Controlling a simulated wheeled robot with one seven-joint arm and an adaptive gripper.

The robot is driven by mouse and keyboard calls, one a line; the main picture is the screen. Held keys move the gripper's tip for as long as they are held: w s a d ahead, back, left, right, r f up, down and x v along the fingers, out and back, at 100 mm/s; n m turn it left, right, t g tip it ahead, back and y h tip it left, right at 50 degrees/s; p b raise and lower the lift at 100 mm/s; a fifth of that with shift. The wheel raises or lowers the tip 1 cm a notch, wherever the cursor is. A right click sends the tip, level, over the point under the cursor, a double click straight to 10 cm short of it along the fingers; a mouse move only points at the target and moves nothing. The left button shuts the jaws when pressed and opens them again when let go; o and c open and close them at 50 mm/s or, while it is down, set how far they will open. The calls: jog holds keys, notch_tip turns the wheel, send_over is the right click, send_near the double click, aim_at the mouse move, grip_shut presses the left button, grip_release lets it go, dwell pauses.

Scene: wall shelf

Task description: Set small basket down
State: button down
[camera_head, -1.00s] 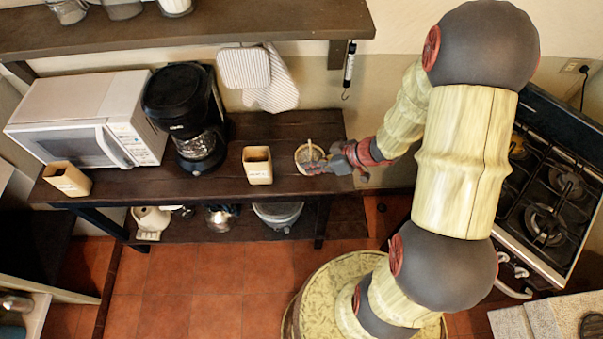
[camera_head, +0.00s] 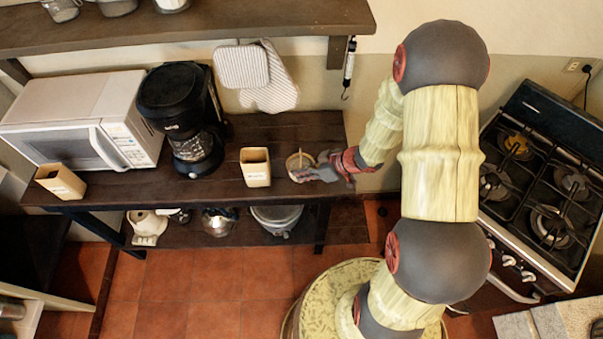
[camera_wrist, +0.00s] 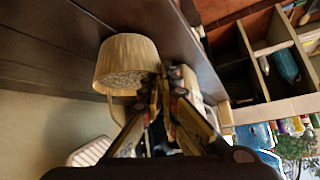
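The small basket (camera_head: 297,163) is pale and round with a thin handle, at the right end of the dark wooden table (camera_head: 290,128). It looks roughly upright; whether its bottom touches the tabletop is hard to tell. My gripper (camera_head: 318,172) is at the basket's right side. In the wrist view my gripper's (camera_wrist: 163,82) fingers are close together beside the rim and appear shut on the handle; the exact contact is hidden.
A beige canister (camera_head: 255,168) stands left of the basket. Farther left are a black coffee maker (camera_head: 180,115), a white microwave (camera_head: 75,120) and another beige canister (camera_head: 60,182). A stove (camera_head: 540,190) is on the right. Tabletop behind the basket is clear.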

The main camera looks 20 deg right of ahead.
jog(key=shift+f, duration=0.1)
jog(key=c, duration=2.1)
grip_release()
jog(key=shift+o, duration=0.3)
